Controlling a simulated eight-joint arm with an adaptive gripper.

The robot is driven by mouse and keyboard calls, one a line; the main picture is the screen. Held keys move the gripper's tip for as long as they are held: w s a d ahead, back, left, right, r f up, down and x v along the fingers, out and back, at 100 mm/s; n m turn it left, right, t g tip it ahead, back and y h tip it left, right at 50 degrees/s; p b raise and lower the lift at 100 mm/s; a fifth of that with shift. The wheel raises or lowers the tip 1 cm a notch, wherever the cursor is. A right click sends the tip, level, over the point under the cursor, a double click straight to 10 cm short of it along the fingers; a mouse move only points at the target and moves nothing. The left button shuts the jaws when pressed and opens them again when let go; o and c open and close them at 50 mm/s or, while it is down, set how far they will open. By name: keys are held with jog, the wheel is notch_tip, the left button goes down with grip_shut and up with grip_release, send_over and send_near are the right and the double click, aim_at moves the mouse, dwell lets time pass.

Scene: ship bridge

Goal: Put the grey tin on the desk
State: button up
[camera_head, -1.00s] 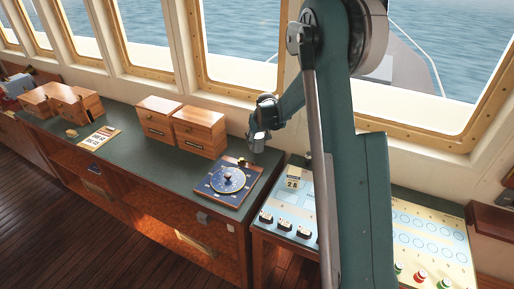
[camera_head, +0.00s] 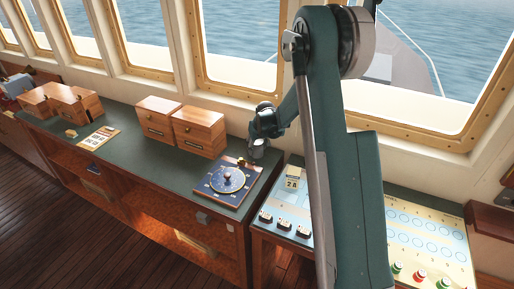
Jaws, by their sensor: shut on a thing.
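My gripper (camera_head: 259,144) is small and partly hard to make out at the back right end of the desk. It is shut on a small grey thing, which looks like the grey tin (camera_head: 257,154). The tin is just above or at the desk top, behind the blue dial board; I cannot tell whether it touches. The desk (camera_head: 138,156) has a dark green top and wooden front, and runs from the left to the middle.
The blue dial board (camera_head: 227,181) lies at the desk's right end. Wooden boxes (camera_head: 199,131) stand along the back, with others (camera_head: 75,105) farther left. A printed card (camera_head: 98,138) lies between. A control console (camera_head: 430,240) is at right. The desk's middle is clear.

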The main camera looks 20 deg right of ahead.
jog(key=shift+f, duration=0.15)
jog(key=o, duration=1)
jog(key=shift+r, duration=0.2)
jog(key=shift+v, duration=5.95)
jog(key=shift+s+r, duration=0.1)
